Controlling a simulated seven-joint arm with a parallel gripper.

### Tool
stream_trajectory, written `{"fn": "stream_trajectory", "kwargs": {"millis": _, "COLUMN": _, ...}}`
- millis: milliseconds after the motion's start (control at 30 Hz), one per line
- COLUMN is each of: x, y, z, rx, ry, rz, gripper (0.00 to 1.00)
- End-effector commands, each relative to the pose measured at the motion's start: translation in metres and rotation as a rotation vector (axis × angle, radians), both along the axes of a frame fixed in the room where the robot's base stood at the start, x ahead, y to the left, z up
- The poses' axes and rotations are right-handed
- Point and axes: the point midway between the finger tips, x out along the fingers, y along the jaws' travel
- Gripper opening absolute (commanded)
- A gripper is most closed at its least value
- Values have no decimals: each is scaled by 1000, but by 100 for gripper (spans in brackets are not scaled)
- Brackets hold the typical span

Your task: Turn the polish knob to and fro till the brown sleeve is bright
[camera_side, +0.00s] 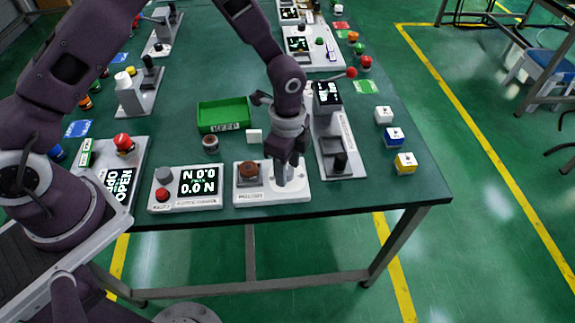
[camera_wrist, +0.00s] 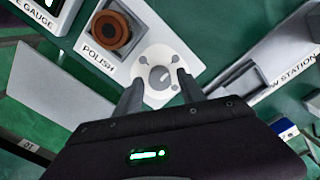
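The polish station (camera_side: 240,198) is a white plate at the table's front edge, labelled POLISH in the wrist view (camera_wrist: 98,60). The brown sleeve (camera_side: 248,171) sits on a grey block at its left; from above it is a dull brown ring (camera_wrist: 110,31) with a dark middle. The polish knob (camera_wrist: 160,77) is grey with a pale pointer mark, on a round white dial with small grey spots. In the side view my gripper mostly hides the knob. My gripper (camera_side: 283,176) points down over the dial. Its fingers (camera_wrist: 161,82) are apart, one on each side of the knob, with visible gaps.
A gauge box (camera_side: 186,188) with a lit display stands left of the station. A green tray (camera_side: 224,114), a small white block (camera_side: 255,136) and a brown-topped jar (camera_side: 210,144) lie behind.

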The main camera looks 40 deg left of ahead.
Motion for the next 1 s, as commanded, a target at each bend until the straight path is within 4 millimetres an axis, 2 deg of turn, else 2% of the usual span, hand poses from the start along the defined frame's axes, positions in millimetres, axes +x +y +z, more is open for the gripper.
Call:
{"fn": "stream_trajectory", "kwargs": {"millis": 33, "x": 0, "y": 0, "z": 0, "rx": 0, "ry": 0, "rz": 0, "gripper": 34}}
{"fn": "stream_trajectory", "kwargs": {"millis": 200, "x": 0, "y": 0, "z": 0, "rx": 0, "ry": 0, "rz": 1, "gripper": 1}}
{"fn": "stream_trajectory", "kwargs": {"millis": 567, "x": 0, "y": 0, "z": 0, "rx": 0, "ry": 0, "rz": 47, "gripper": 0}}
{"fn": "stream_trajectory", "kwargs": {"millis": 1000, "x": 1, "y": 0, "z": 1, "rx": 0, "ry": -1, "rz": 391, "gripper": 0}}
